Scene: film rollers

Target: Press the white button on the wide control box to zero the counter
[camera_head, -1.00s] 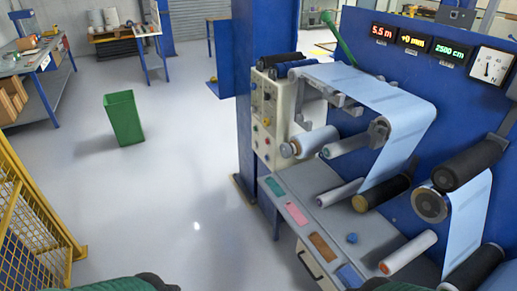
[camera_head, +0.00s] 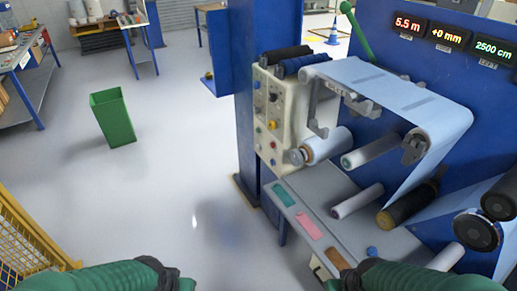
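A beige control box (camera_head: 268,122) with several small knobs and coloured buttons is fixed to the blue machine frame, right of the picture's middle. The white button is too small to pick out on it. Three lit displays sit high on the blue panel: 5.5 m (camera_head: 408,25), +0 mm (camera_head: 447,36) and 2500 cm (camera_head: 492,50). My two green arms show at the bottom edge, well below and in front of the box. Neither gripper is in view.
Film rollers (camera_head: 328,145) and a light blue film web (camera_head: 400,95) stand right of the box, above a grey shelf (camera_head: 290,222) with coloured pads. A green bin (camera_head: 113,118) stands on open floor at left. A yellow fence (camera_head: 30,240) is at lower left.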

